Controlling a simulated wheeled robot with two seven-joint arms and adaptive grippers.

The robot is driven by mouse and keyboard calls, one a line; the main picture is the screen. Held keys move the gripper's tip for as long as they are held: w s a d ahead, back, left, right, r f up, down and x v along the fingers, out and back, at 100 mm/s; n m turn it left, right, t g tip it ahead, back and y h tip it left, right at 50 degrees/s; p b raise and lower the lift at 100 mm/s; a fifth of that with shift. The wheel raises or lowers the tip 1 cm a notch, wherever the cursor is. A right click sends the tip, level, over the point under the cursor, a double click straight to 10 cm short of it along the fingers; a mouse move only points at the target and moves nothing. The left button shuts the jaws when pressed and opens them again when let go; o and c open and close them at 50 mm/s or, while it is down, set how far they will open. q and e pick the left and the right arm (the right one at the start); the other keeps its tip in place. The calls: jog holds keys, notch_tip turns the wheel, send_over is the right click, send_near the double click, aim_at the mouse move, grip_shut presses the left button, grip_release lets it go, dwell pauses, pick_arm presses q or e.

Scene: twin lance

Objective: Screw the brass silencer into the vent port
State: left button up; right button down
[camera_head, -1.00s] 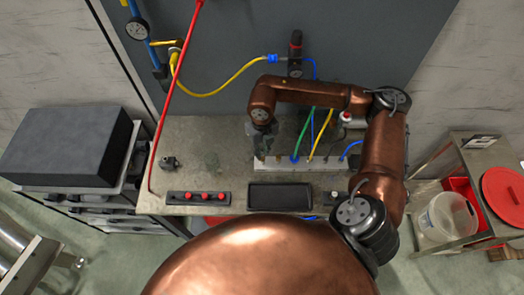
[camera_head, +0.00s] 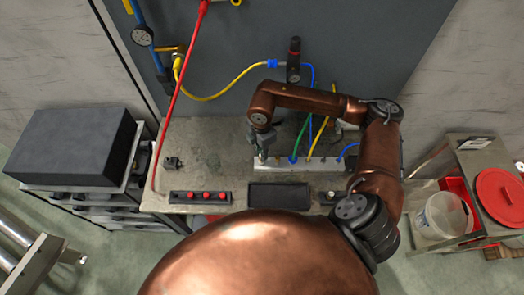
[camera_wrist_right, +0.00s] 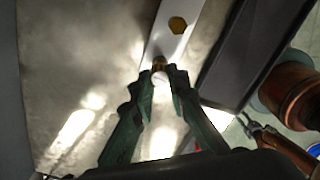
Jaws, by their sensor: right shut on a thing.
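The brass silencer (camera_wrist_right: 159,65) is a small brass piece with a pale round end, pinched between the fingertips of my right gripper (camera_wrist_right: 160,80) in the wrist view. In the head view my right gripper (camera_head: 262,150) points down at the left end of the pale valve manifold (camera_head: 322,165). The manifold also shows in the wrist view (camera_wrist_right: 172,45), with a brass-coloured hexagonal spot on its face. The silencer lies at the bar's near end there. The vent port is hidden by the gripper, and I cannot tell whether the silencer's thread is in it. My left gripper is not in view.
Green, yellow and blue hoses (camera_head: 301,138) rise from the manifold right of my gripper. A black tray (camera_head: 280,187) and a red-button panel (camera_head: 200,197) lie in front. A small grey fitting (camera_head: 173,163) sits left. The bench's left-middle is clear.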

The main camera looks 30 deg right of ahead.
jog(key=m+p, duration=0.1)
jog(key=m, duration=0.3)
jog(key=shift+s+m+p, duration=0.15)
jog(key=shift+m+p, duration=0.15)
jog(key=shift+p, duration=0.1)
jog(key=shift+m+p, duration=0.3)
jog(key=shift+m, duration=0.7)
jog(key=shift+f, duration=0.1)
jog(key=c, duration=2)
grip_release()
